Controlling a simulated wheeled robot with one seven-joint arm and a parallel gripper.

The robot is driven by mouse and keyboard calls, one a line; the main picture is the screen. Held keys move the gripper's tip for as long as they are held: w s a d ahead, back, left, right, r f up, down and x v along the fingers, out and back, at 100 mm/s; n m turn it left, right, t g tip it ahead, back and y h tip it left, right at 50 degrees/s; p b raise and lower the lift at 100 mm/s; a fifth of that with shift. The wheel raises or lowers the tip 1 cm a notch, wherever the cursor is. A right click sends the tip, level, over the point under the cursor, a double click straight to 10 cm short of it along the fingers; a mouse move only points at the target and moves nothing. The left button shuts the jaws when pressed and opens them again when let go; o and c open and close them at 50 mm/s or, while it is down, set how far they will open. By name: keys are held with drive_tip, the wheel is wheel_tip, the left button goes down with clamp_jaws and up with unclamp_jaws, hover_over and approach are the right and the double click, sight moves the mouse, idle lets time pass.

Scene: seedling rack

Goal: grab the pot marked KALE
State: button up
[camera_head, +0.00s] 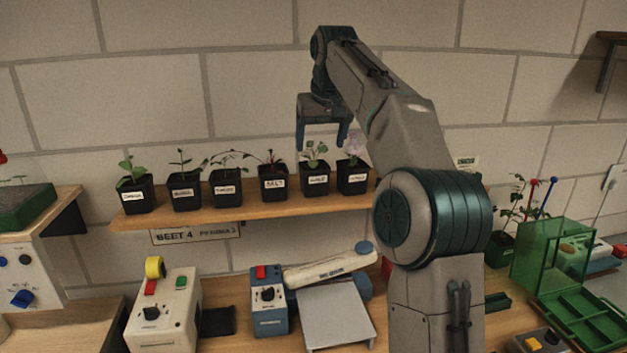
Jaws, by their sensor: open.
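A row of black square pots stands on the wooden wall shelf (240,213), each with a seedling and a white label. The fourth pot (273,184) seems to read BEET. The labels of the fifth pot (315,182) and the sixth pot (352,179) are too blurred to read surely; I cannot tell which pot is marked KALE. The first pot (136,197), second pot (184,194) and third pot (226,190) also have small, unclear labels. My gripper (322,138) points down, open and empty, in front of or above the fifth and sixth pots' plants.
The pots stand close together. Below is a bench with a cream device (165,310), a blue device (268,305) and a grey plate (336,315). A green clear-walled box (550,258) and a green tray (585,320) are at right. My arm hides the shelf's right part.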

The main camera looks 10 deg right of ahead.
sight(314, 165)
drive_tip(key=x, duration=0.6)
drive_tip(key=shift+a+p+x, duration=0.2)
drive_tip(key=shift+p+x, duration=0.1)
drive_tip(key=shift+x, duration=2.55)
drive_tip(key=shift+w+r, duration=0.1)
drive_tip(key=shift+w, duration=0.05)
drive_tip(key=c, duration=0.9)
